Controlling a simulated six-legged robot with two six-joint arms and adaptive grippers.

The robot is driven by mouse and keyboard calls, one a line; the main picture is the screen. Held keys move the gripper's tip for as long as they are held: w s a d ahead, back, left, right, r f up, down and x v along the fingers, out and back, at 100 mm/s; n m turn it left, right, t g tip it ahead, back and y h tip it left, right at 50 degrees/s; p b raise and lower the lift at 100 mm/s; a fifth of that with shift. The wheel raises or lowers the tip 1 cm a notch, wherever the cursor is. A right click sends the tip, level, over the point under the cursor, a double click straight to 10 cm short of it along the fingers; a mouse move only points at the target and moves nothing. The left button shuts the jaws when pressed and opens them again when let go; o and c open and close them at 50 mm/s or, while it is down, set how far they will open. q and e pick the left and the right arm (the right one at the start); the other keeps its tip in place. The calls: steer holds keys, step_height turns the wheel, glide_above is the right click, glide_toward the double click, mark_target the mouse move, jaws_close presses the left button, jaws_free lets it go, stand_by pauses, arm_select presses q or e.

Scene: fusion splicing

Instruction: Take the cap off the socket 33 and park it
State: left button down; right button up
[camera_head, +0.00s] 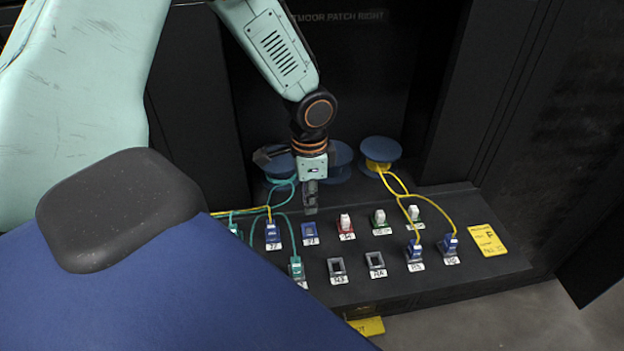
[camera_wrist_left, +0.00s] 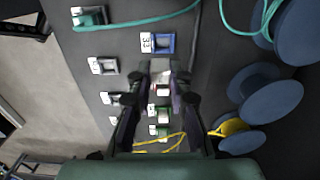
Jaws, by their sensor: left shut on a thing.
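Socket 33 (camera_head: 310,234) is a blue frame in the back row of the dark panel, and it looks open. It also shows in the left wrist view (camera_wrist_left: 162,45) with its "33" label beside it, just beyond my fingertips. My left gripper (camera_head: 311,207) points down just above and behind socket 33, apart from it. In the left wrist view its fingers (camera_wrist_left: 161,75) are shut on a small pale cap (camera_wrist_left: 160,66), partly blurred. My right gripper is not in view.
Red (camera_head: 346,224), green (camera_head: 379,217) and another (camera_head: 414,213) socket right of socket 33 carry white caps. Two grey sockets (camera_head: 337,268) (camera_head: 375,262) in front look empty. Teal and yellow cables run to plugs and blue spools (camera_head: 381,149). A yellow card (camera_head: 488,240) lies at right.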

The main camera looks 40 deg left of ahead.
arm_select(q)
steer(key=shift+d, duration=0.1)
steer(key=shift+w+f, duration=0.1)
steer(key=shift+f, duration=0.1)
steer(key=shift+d+f+b, duration=0.1)
steer(key=shift+d+b, duration=0.05)
steer(key=shift+b, duration=0.15)
steer(key=shift+d, duration=0.2)
steer(key=shift+s+d+f+b, duration=0.4)
steer(key=shift+s+d+f, duration=0.25)
steer(key=shift+d, duration=0.95)
steer(key=shift+s+d+f+b, duration=0.4)
steer(key=shift+s+d+f, duration=0.2)
steer(key=shift+d, duration=0.95)
steer(key=shift+s+d+f+b, duration=0.4)
steer(key=shift+s+d+f, duration=0.2)
steer(key=shift+d, duration=1)
steer(key=shift+w+f+b, duration=0.15)
steer(key=shift+f+b, duration=0.4)
steer(key=shift+f, duration=0.6)
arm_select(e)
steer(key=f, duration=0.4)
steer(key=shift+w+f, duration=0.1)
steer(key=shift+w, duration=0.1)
